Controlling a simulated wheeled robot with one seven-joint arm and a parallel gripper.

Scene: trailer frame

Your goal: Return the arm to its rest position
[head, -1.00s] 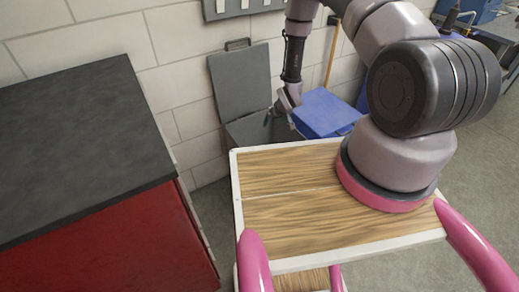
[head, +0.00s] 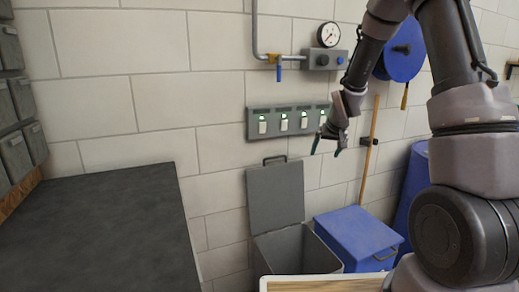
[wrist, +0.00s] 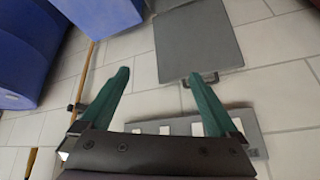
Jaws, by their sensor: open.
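My gripper (head: 329,146) is open and empty in the head view, in front of the wall at the right end of the switch panel. In the wrist view its two green fingers (wrist: 158,88) stand wide apart with nothing between them. My arm reaches down to it from the upper right of the head view.
A grey bin (head: 296,248) with its lid raised stands at the wall below my gripper, next to a blue box (head: 357,236). A switch panel (head: 262,124), a gauge (head: 329,34) and a blue reel (head: 400,55) are on the wall. A dark-topped cabinet (head: 100,235) stands left.

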